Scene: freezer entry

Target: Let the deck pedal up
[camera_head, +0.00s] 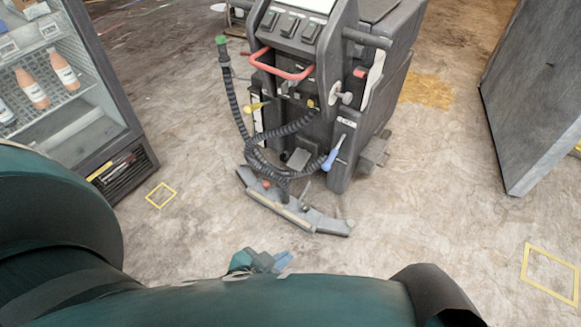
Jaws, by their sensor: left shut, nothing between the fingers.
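The floor scrubber (325,110) stands ahead of me with its rear towards me. A small grey plate that looks like the pedal (298,158) shows low on its rear, partly behind the hose; I cannot tell whether it is up or down. My left gripper (283,262) is shut and empty at the bottom middle, in front of the squeegee and apart from the machine. My right gripper is not in view.
A ribbed black hose (238,105) loops down the scrubber's rear to the curved squeegee (300,212) near the floor. A glass-fronted cooler (115,130) with bottles stands left. A grey panel (525,95) stands right. The floor between is clear, with yellow outlined squares.

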